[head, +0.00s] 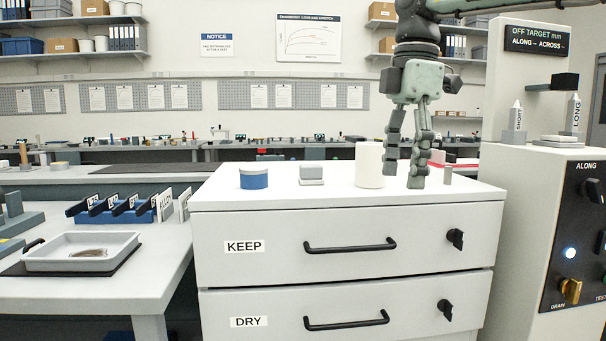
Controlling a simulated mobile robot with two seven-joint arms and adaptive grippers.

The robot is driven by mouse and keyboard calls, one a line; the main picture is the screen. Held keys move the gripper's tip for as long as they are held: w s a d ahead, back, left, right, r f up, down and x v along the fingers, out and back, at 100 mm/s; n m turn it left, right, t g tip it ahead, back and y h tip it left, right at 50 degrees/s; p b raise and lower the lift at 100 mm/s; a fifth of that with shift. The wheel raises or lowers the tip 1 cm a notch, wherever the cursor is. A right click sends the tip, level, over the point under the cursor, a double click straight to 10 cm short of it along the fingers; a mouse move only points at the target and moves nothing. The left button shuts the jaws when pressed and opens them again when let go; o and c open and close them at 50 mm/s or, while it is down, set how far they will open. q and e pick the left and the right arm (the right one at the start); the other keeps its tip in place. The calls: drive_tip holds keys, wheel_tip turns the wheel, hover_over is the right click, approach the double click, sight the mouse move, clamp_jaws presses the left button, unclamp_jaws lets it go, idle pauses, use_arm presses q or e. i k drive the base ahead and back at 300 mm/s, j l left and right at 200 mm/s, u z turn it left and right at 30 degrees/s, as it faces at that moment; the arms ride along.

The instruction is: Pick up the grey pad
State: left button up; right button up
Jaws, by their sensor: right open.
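A small light-grey pad-like block (311,174) sits on top of the white drawer cabinet (340,198), between a blue round tin (254,179) and a white upright cylinder (369,165). Another flat pale-grey piece (557,141) lies on the machine's ledge at the right; I cannot tell for certain which one is the grey pad. My right gripper (405,178) points down over the cabinet top, just right of the white cylinder. Its fingers are apart with nothing visible between them. My left gripper is out of view.
A short grey cylinder (447,175) stands right of my gripper. The machine (530,220) with its control panel borders the cabinet on the right. A grey tray (82,251) and blue rack (127,213) are on the left table. The cabinet top's left front is clear.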

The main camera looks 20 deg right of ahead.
sight(309, 175)
drive_tip(key=i, duration=1.25)
